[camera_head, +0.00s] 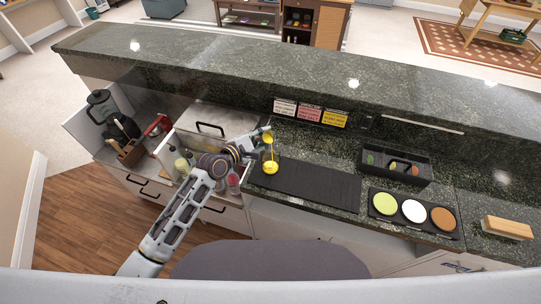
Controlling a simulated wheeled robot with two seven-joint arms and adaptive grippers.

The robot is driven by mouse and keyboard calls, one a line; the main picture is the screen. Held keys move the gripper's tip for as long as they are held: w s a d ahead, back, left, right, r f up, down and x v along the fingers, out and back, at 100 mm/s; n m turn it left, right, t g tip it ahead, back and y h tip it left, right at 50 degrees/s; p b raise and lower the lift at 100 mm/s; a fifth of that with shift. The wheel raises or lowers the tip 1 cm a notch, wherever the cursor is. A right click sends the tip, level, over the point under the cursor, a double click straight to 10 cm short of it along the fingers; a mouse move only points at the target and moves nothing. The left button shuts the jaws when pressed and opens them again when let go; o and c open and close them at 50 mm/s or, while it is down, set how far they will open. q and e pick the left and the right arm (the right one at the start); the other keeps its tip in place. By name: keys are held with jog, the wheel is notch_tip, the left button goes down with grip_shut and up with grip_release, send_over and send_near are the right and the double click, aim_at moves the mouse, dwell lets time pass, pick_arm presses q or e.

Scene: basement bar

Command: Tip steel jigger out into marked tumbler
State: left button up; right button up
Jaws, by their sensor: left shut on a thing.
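My left gripper (262,135) reaches in from the left and is shut on the small steel jigger (267,139), over the left end of the black bar mat. Yellow shows at the jigger, which looks tilted. A thin yellow streak runs down from it to the tumbler (270,168) just below. Yellow shows in the tumbler, which stands on the mat's left end. The jigger and tumbler are apart. The tumbler's marking is too small to make out. My right gripper is not in view.
The black bar mat (315,186) is otherwise clear. A black garnish caddy (397,165), a tray of green, white and brown discs (413,211) and a wooden block (507,227) lie to the right. Bottles (183,166) crowd beside my left arm. A raised ledge (300,75) runs behind.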

pick_arm(q)
jog(key=shift+r+m+t, duration=0.3)
jog(key=shift+m, duration=0.2)
dwell(0.4)
jog(key=shift+f+m, duration=0.2)
jog(key=shift+m, duration=0.1)
dwell(0.4)
jog(key=shift+f+m+t+b, duration=0.45)
jog(key=shift+m+b, duration=0.25)
jog(key=shift+b, duration=0.95)
jog(key=shift+b, duration=0.35)
jog(key=shift+f+m+b, duration=0.1)
jog(key=shift+m+b, duration=0.2)
jog(key=shift+b, duration=0.1)
jog(key=shift+c, duration=0.2)
jog(key=shift+t, duration=0.25)
jog(key=shift+w+r+m, duration=0.1)
jog(key=shift+r+m, duration=0.15)
jog(key=shift+m, duration=0.05)
